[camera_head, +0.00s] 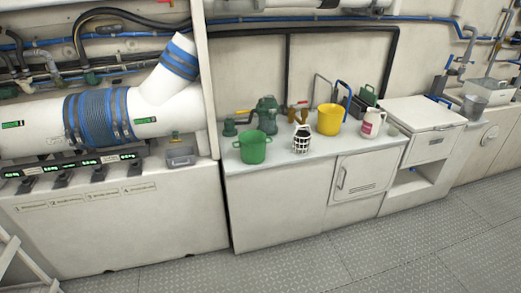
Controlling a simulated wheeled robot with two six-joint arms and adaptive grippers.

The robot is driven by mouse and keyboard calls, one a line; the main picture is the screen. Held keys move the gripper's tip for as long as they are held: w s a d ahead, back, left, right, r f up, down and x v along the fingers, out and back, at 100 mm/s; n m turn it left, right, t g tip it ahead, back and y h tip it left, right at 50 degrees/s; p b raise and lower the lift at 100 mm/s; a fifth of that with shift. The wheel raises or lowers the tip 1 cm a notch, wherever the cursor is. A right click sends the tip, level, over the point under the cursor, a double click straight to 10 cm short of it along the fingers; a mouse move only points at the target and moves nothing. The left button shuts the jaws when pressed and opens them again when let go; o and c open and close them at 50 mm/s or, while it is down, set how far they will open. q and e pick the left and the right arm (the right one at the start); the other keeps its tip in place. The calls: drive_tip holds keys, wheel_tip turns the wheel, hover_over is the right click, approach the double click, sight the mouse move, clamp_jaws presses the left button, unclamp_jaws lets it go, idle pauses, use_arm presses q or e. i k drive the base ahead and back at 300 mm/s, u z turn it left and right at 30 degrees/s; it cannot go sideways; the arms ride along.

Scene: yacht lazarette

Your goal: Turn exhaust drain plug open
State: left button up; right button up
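A large white exhaust pipe (35,122) runs along the left, with a blue ribbed sleeve (100,117) clamped around it. A white branch rises from it to the upper right, with a second blue band (180,58). Below the pipe's right end is a small yellow-green fitting (175,136), above a clear grey container (180,154). It may be the drain plug, but it is too small to tell, and so is its position. Neither of my grippers shows in this view.
A counter (277,160) holds a green bucket (253,147), a white caged object (301,139), a yellow bucket (330,118) and a white jug (372,123). A white slanted frame (18,258) stands at lower left. The metal floor (350,250) in front is clear.

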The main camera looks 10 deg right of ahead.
sight(175, 141)
drive_tip(key=z, duration=1.2)
drive_tip(key=i, duration=1.75)
drive_tip(key=u, duration=0.95)
drive_tip(key=i, duration=0.8)
drive_tip(key=u, duration=0.85)
